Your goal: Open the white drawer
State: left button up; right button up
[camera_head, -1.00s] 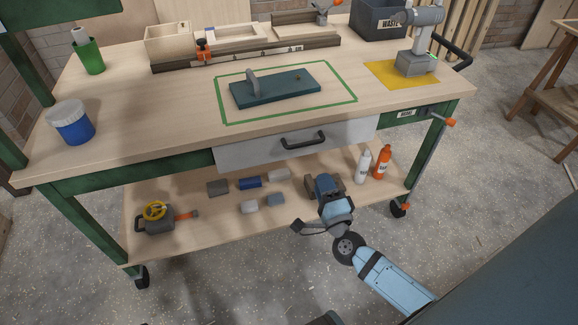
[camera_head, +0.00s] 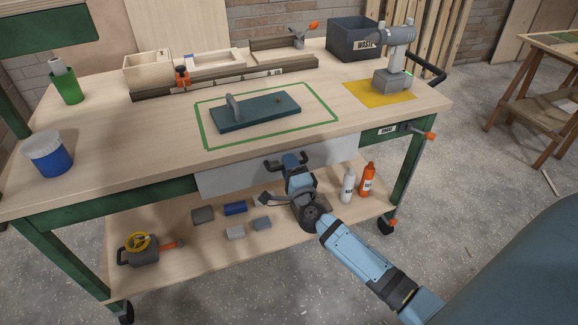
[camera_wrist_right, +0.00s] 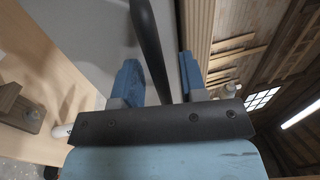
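The white drawer (camera_head: 225,179) is under the front of the workbench top and looks shut. Its dark bar handle (camera_head: 271,163) is partly hidden behind my right gripper (camera_head: 290,161). In the right wrist view the black handle (camera_wrist_right: 150,45) runs between the two blue fingers of my right gripper (camera_wrist_right: 159,78). The fingers are apart, with a gap visible on each side of the bar, so the gripper is open around it. The pale drawer front (camera_wrist_right: 95,30) shows behind the handle. My left gripper is not in view.
The lower shelf (camera_head: 200,255) below my right gripper holds small blocks, two bottles (camera_head: 367,179) and a grey tool (camera_head: 140,250). A crank (camera_head: 428,136) sticks out at right.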

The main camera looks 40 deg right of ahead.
jog(key=shift+w, duration=0.15)
jog(key=shift+c, duration=0.5)
grip_shut()
pick_arm(q)
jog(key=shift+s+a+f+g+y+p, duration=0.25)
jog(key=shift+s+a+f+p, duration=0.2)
jog(key=shift+p, duration=0.4)
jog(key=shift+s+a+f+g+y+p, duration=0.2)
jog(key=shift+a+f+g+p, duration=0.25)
jog(key=shift+p, duration=0.35)
pick_arm(e)
jog(key=r+v, duration=0.2)
jog(key=v, duration=1)
jog(key=r+v, duration=0.2)
jog(key=v, duration=1)
jog(key=shift+s+a+r, duration=0.15)
jog(key=shift+s+r, duration=0.1)
jog(key=shift+s, duration=0.25)
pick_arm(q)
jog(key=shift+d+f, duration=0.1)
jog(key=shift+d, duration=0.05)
pick_arm(e)
jog(key=shift+o, duration=0.5)
grip_release()
